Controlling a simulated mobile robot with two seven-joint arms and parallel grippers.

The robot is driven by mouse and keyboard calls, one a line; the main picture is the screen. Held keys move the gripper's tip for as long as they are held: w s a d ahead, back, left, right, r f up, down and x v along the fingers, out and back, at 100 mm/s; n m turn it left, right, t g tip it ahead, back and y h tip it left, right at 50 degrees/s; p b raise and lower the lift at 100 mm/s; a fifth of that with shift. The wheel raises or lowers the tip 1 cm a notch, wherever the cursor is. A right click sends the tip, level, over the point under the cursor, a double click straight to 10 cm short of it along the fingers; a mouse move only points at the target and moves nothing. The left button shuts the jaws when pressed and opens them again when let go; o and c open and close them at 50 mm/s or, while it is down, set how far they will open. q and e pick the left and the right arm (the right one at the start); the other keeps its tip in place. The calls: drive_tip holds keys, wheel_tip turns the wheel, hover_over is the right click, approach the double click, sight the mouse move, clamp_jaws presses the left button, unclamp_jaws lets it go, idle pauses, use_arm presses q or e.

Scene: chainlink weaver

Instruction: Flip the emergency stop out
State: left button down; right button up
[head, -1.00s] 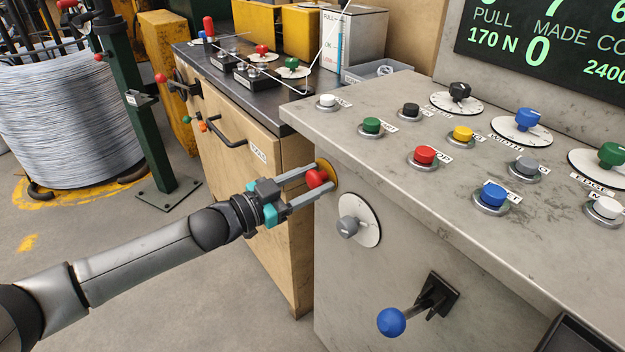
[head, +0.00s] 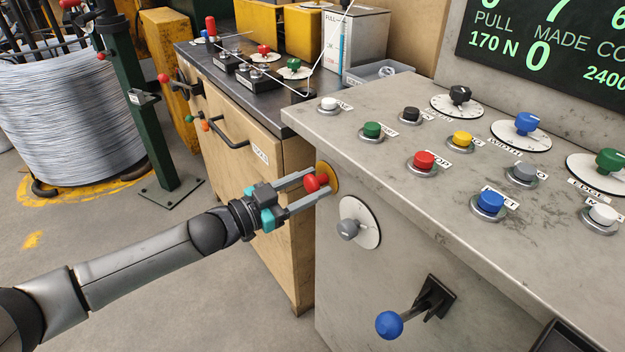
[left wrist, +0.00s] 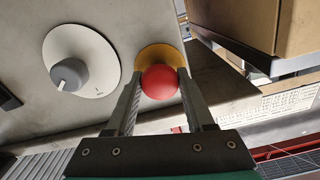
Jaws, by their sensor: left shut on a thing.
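The emergency stop is a red round knob (head: 312,183) on a yellow disc (head: 329,176), set on the left-hand corner face of the grey console (head: 345,275). My left gripper (head: 318,182) reaches in from the left, with one finger on each side of the red knob, shut on it. In the left wrist view the red knob (left wrist: 160,82) sits between the two fingers, with the yellow disc (left wrist: 160,55) behind it. The knob stands out from the disc. My right gripper is not in view.
A grey dial (head: 348,229) on a white disc sits just right of the stop. A blue-knobbed lever (head: 389,324) is lower on the front. Several coloured buttons and dials cover the console top. A wooden cabinet (head: 270,215) stands close behind my gripper.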

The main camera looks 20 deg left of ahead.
use_arm(q)
drive_tip(key=shift+s+a+f, duration=0.1)
drive_tip(key=shift+f, duration=0.05)
drive_tip(key=c, duration=0.6)
unclamp_jaws()
drive_tip(key=shift+o, duration=0.7)
drive_tip(key=shift+s+a, duration=0.15)
drive_tip(key=shift+o, duration=1)
drive_tip(key=shift+s+a, duration=0.1)
drive_tip(key=shift+s, duration=0.05)
drive_tip(key=p+v, duration=0.4)
drive_tip(key=v, duration=1)
drive_tip(key=shift+s+a+p, duration=0.2)
drive_tip(key=shift+s+p, duration=0.05)
drive_tip(key=shift+p, duration=0.05)
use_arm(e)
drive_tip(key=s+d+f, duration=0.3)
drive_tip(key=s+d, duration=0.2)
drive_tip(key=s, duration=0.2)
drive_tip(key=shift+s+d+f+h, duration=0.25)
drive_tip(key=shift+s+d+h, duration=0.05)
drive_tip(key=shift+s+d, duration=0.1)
